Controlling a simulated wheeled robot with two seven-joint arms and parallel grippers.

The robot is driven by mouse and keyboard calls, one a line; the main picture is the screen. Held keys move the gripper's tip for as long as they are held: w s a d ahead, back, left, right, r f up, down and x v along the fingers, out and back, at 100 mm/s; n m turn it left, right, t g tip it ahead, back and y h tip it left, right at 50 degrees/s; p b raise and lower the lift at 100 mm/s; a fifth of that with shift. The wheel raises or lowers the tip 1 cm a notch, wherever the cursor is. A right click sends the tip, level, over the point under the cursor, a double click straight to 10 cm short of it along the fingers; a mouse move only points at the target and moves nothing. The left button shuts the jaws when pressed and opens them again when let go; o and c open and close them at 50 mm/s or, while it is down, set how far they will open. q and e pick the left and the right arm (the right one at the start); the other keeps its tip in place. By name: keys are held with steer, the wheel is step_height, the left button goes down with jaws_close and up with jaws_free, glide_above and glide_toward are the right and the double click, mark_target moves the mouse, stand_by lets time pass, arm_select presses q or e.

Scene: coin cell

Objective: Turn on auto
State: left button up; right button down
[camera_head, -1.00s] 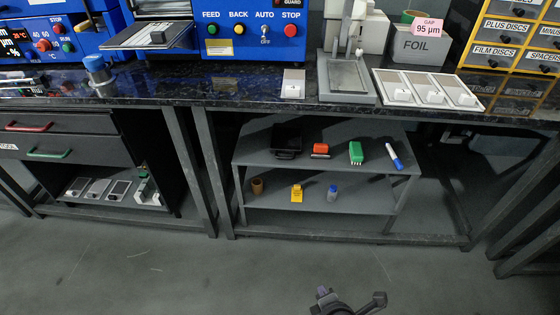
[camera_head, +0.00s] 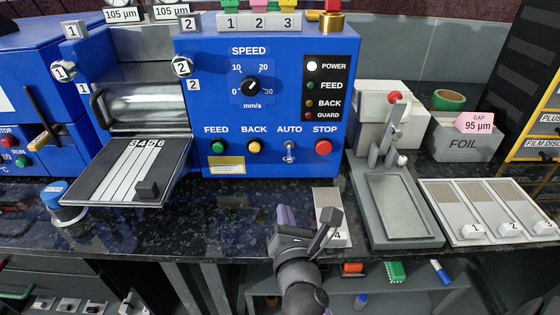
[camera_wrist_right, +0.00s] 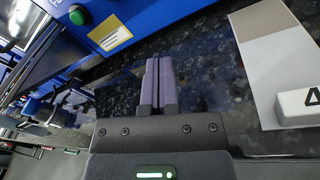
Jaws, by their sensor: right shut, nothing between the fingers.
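The AUTO switch (camera_head: 289,151) is a small metal toggle on the front of the blue machine (camera_head: 260,100), under the label AUTO. It stands between the yellow BACK button (camera_head: 254,147) and the red STOP button (camera_head: 323,147). The green FEED button (camera_head: 218,147) is further left and also shows in the right wrist view (camera_wrist_right: 77,16). My right gripper (camera_head: 284,214) is in front of the machine, over the dark bench, below the AUTO switch and apart from it. In the right wrist view its purple fingers (camera_wrist_right: 159,82) are together and empty. My left gripper is not in view.
A white card with block 4 (camera_head: 332,214) lies just right of my right gripper. A grey press (camera_head: 395,200), the FOIL box (camera_head: 465,145) and a sample tray (camera_head: 470,235) stand further right. A tray with a dark block (camera_head: 110,185) juts out at left.

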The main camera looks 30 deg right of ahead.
mark_target(289, 154)
steer(key=shift+s, duration=0.1)
steer(key=shift+w+d, duration=0.1)
steer(key=shift+w, duration=0.2)
steer(key=b+x, duration=0.1)
steer(key=x, duration=0.2)
steer(key=b+x, duration=0.1)
steer(key=x, duration=0.1)
steer(key=b+x, duration=0.1)
steer(key=x, duration=0.2)
steer(key=shift+w+d+f, duration=0.1)
steer(key=shift+w+f, duration=0.15)
steer(key=shift+f, duration=0.1)
steer(key=r+p, duration=0.2)
steer(key=d+r+p, duration=0.1)
steer(key=shift+s+d+r, duration=0.1)
steer(key=shift+s+r, duration=0.25)
steer(key=shift+r, duration=0.05)
steer(key=shift+s+d+r, duration=0.1)
steer(key=shift+s, duration=0.05)
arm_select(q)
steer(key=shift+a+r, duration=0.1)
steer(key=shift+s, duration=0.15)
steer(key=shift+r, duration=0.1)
